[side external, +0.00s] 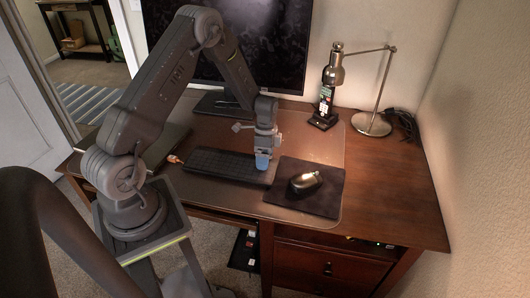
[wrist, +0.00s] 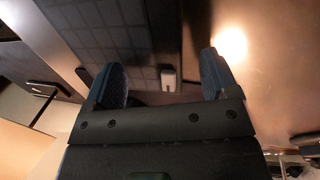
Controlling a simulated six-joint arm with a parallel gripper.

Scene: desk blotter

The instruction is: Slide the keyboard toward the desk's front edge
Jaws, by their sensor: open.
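The dark keyboard (side external: 225,164) lies on the translucent desk blotter (side external: 328,138), left of the mouse mat. Its keys also show at the top of the wrist view (wrist: 105,38). My gripper (side external: 263,160) points down at the right end of the keyboard, with blue fingertips. In the wrist view my gripper's two fingers (wrist: 160,82) are apart with nothing clamped between them. The keyboard's edge lies just beyond the fingers there. I cannot tell whether a fingertip touches the keyboard.
A mouse (side external: 305,182) sits on a dark mat (side external: 325,205) close to the right of my gripper. A monitor (side external: 265,45) stands behind. A phone on a stand (side external: 324,106) and a lamp (side external: 372,123) stand back right. The desk's right side (side external: 400,190) is clear.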

